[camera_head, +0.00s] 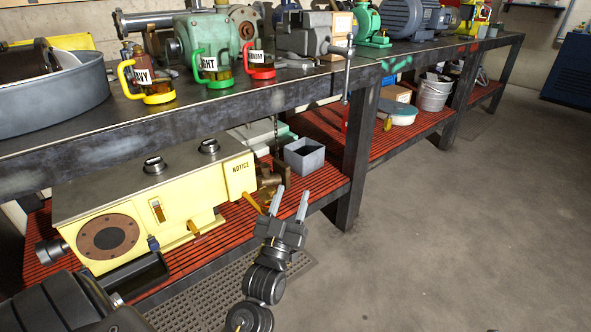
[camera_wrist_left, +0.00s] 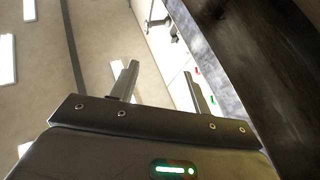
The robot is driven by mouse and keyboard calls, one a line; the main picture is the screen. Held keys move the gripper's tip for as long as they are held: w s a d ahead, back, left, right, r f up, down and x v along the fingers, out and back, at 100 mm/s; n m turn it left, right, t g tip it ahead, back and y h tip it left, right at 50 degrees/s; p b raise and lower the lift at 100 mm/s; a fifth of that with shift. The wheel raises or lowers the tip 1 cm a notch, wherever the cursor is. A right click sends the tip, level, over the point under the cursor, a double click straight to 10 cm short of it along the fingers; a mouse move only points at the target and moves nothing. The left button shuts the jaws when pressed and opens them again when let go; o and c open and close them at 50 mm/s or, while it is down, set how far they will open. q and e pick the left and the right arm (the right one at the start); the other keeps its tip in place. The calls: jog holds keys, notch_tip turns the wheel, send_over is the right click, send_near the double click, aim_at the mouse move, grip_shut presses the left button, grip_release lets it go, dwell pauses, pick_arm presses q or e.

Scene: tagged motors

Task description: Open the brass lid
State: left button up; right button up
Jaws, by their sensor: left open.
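My left gripper (camera_head: 290,203) shows in the head view in front of the lower shelf, its two fingers apart, pointing up and empty. The fingers also show apart in the left wrist view (camera_wrist_left: 164,84), with nothing between them. I cannot surely pick out a brass lid. Brown, brass-coloured parts (camera_head: 268,178) lie on the lower shelf just behind the gripper, partly hidden. A yellow machine (camera_head: 205,186) with a grey top and a round brown plate (camera_head: 108,237) stands on that shelf to the left of the gripper. My right gripper is not in view.
A workbench (camera_head: 250,105) runs above the red slatted shelf (camera_head: 315,180), its leg (camera_head: 358,150) right of the gripper. A grey box (camera_head: 304,156) sits behind the gripper. Jugs with coloured handles, a vise (camera_head: 315,40) and motors stand on top. The floor at right is clear.

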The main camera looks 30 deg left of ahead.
pick_arm(q)
jog(key=w+a+f+n+g+y+p, duration=0.1)
jog(key=w+a+f+g+y, duration=0.1)
jog(key=a+f+g, duration=0.15)
jog(key=n+g+p, duration=0.1)
jog(key=g+p, duration=0.1)
jog(key=g, duration=0.2)
send_near(270, 193)
jog(key=x, duration=0.3)
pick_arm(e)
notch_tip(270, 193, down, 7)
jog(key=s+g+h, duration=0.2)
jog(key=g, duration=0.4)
pick_arm(q)
jog(key=b+x, duration=0.2)
jog(key=x, duration=0.6)
jog(key=shift+w+a, duration=0.2)
jog(key=shift+w, duration=0.05)
jog(key=shift+x, duration=0.75)
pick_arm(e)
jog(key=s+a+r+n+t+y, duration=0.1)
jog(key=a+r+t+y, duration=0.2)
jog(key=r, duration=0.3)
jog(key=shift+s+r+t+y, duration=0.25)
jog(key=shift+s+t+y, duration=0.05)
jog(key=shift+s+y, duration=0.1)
pick_arm(q)
grip_shut()
